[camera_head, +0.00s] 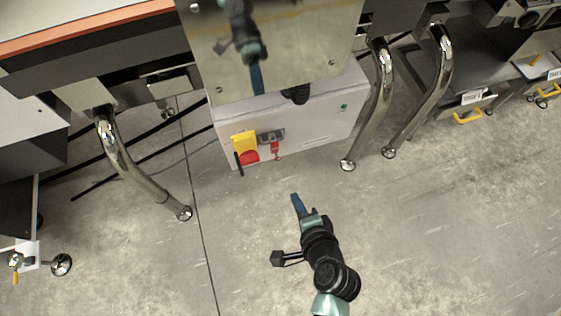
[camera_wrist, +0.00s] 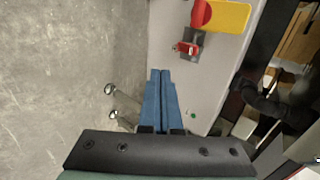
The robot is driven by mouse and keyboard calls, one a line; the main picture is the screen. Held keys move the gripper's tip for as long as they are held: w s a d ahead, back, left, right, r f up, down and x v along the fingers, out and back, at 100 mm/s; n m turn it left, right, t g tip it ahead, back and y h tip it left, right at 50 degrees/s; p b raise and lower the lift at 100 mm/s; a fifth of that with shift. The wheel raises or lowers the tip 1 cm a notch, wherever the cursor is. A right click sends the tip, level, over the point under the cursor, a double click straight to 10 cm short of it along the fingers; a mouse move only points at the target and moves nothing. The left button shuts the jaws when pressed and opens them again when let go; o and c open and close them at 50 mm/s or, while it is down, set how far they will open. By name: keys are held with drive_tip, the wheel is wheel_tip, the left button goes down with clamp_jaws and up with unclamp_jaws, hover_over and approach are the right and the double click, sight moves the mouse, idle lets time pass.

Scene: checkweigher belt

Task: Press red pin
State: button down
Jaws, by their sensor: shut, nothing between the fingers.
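The red pin (camera_head: 275,148) is small and sits at a grey metal block (camera_head: 270,135) on the front of a pale control box (camera_head: 318,130). In the wrist view the red pin (camera_wrist: 183,47) shows on the grey block (camera_wrist: 195,42), beyond my fingertips. My gripper (camera_head: 294,196) has blue fingers, closed together and empty, pointing toward the box. In the head view it is below and a little right of the pin, apart from it. In the wrist view the closed fingers of my gripper (camera_wrist: 161,72) end short of the pin, with a gap between.
A yellow plate (camera_head: 243,142) with a red knob (camera_head: 249,157) is just left of the pin. A shiny panel (camera_head: 300,50) overhangs the box and mirrors my arm. Chrome legs (camera_head: 135,170) (camera_head: 381,95) stand on either side. The concrete floor in front is clear.

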drive_tip(key=b, duration=0.5)
approach(276, 153)
drive_tip(key=f, duration=0.1)
drive_tip(key=w+f, duration=0.1)
drive_tip(key=f, duration=0.1)
drive_tip(key=w+f, duration=0.1)
drive_tip(key=shift+w+a+f, duration=0.25)
drive_tip(key=shift+a+f, duration=0.05)
drive_tip(key=shift+a, duration=0.1)
